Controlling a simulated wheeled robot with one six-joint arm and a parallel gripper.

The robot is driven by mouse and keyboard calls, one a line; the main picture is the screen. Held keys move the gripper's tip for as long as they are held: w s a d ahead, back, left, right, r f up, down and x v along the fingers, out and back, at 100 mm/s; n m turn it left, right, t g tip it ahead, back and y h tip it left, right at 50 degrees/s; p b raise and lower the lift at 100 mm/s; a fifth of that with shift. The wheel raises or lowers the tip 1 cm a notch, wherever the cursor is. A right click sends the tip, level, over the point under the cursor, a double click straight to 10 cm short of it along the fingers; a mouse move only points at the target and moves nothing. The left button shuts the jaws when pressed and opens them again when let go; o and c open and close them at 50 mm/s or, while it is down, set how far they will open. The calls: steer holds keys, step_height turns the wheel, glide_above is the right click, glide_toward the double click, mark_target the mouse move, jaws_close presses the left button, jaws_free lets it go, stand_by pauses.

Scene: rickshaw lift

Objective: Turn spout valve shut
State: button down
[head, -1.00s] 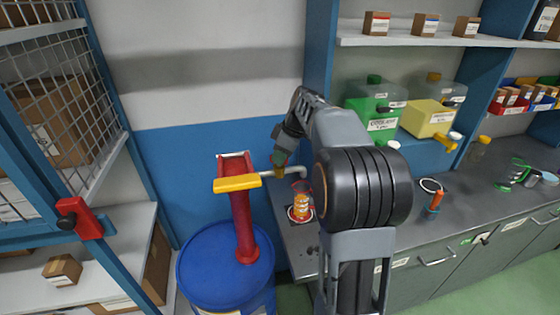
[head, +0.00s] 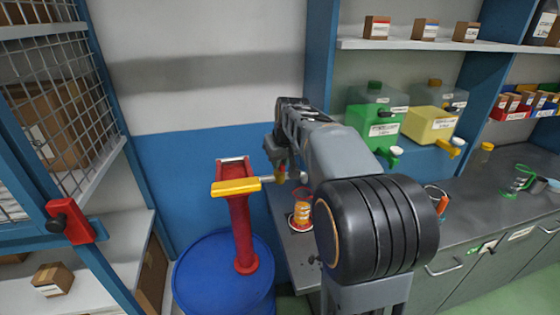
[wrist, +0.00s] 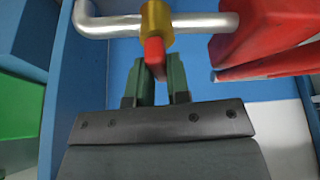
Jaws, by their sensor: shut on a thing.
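The spout valve is a brass collar (wrist: 157,18) with a red lever (wrist: 154,52), set on a silver spout pipe (wrist: 200,22). In the wrist view my gripper (wrist: 154,68) has its dark green fingers shut on the lever, one on each side, just below the collar. In the head view my gripper (head: 281,173) is at the spout, right of the red pump (head: 241,225) with its yellow bar (head: 236,186). My arm hides the spout's far end there, and the valve is small and partly hidden.
The pump stands on a blue drum (head: 205,275). Green and yellow jugs stand behind my arm. A caged shelf with a red latch (head: 68,222) is at the left.

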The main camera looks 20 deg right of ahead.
steer(key=shift+m+h, duration=0.4)
steer(key=shift+m, duration=0.6)
steer(key=c, duration=1.1)
jaws_free()
steer(key=v, duration=1.4)
steer(key=shift+w+a, duration=0.15)
steer(key=shift+f, duration=0.15)
